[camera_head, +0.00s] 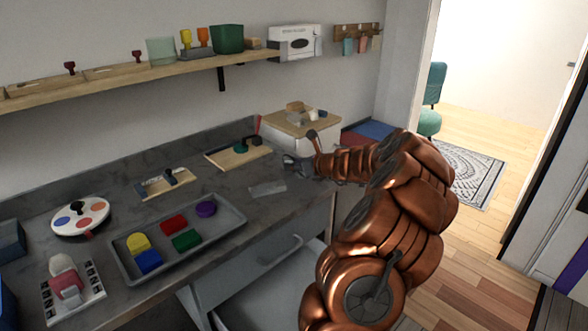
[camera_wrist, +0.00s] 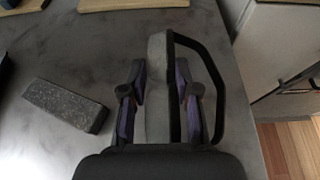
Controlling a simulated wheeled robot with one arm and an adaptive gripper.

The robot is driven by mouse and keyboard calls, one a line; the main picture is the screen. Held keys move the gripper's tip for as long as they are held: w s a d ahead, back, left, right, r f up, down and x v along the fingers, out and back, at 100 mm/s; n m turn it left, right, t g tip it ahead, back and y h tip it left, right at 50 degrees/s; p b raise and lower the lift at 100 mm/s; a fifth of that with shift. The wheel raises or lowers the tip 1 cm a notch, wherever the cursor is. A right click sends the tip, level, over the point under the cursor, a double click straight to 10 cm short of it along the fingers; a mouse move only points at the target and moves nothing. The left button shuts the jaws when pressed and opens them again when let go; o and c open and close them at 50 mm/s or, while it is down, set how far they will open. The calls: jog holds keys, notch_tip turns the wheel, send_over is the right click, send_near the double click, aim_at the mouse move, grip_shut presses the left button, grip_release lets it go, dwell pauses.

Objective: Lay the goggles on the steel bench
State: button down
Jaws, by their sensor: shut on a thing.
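My gripper (camera_wrist: 160,85) is shut on the goggles (camera_wrist: 156,52), a grey padded body with a black strap looping out to the right in the wrist view. The fingers press on both sides of it. The dark grey bench top (camera_wrist: 95,50) lies below them; I cannot tell whether the goggles touch it. In the head view my gripper (camera_head: 300,168) is over the right end of the bench (camera_head: 225,187), and the goggles are too small and covered there to make out clearly.
A dark grey block (camera_wrist: 66,104) lies on the bench left of my gripper. A tray (camera_head: 118,257) with coloured blocks stands further left. A wooden board (camera_head: 228,157) lies behind, and a white unit with a wooden top (camera_head: 290,125) stands at the back right. The bench edge is close on the right.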

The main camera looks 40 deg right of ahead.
jog(key=shift+f, duration=0.35)
jog(key=c, duration=0.9)
grip_release()
jog(key=shift+o, duration=0.2)
